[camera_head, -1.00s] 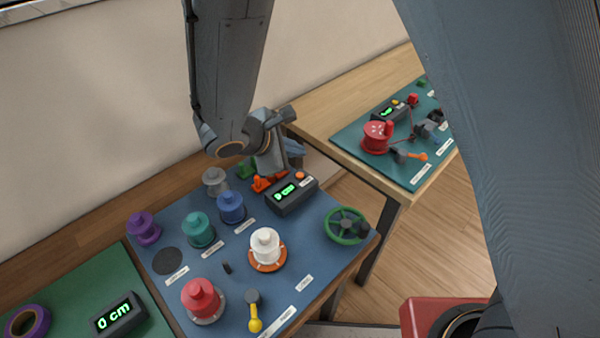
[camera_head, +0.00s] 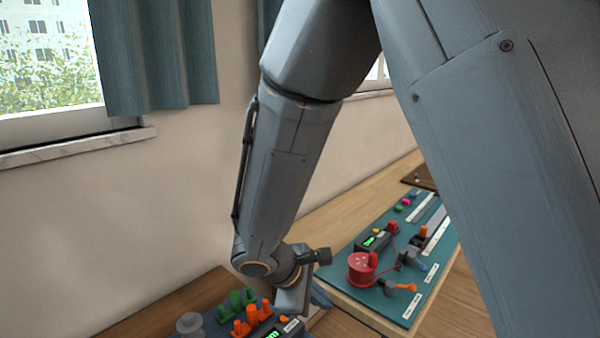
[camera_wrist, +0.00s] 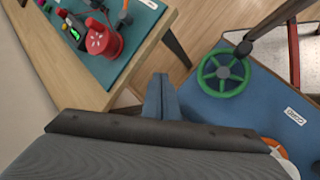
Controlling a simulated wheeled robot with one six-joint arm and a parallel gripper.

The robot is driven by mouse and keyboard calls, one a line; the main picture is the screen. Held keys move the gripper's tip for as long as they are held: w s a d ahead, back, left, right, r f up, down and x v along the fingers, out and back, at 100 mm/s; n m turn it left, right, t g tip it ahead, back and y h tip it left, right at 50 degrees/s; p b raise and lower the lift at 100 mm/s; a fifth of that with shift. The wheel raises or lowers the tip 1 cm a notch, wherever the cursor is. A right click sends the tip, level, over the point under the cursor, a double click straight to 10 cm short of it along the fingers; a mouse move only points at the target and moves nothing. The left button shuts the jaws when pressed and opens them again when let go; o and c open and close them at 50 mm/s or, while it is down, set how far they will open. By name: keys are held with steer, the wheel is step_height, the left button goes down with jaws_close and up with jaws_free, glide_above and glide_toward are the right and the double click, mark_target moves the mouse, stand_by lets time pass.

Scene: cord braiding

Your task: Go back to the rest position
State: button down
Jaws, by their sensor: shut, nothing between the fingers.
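My gripper (camera_wrist: 161,98) shows in the wrist view with its fingers together and nothing between them. In the head view my gripper (camera_head: 318,298) is partly hidden behind my wrist. It hangs above the far right part of the blue mat (camera_wrist: 262,107), close to the gap between the two tables. It touches nothing that I can see.
A green wheel (camera_wrist: 223,73) stands on the blue mat. Green pegs (camera_head: 237,300) and orange pegs (camera_head: 252,318) sit below my wrist. The other table has a teal mat (camera_head: 408,306) with a red spool (camera_head: 362,268). A window (camera_head: 48,55) is at the upper left.

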steer(key=s+d+r+m+g+y, duration=0.1)
steer(key=s+d+m+y, duration=0.2)
steer(key=d+m, duration=0.4)
steer(key=s+d+r+m+g+y, duration=0.1)
steer(key=s+d+r+m+y, duration=0.1)
steer(key=s+d+m, duration=0.3)
steer(key=shift+d+r+m+g+y+b, duration=0.15)
steer(key=shift+d+m+g+y+b, duration=0.25)
steer(key=shift+d+m, duration=1.1)
steer(key=shift+a, duration=0.15)
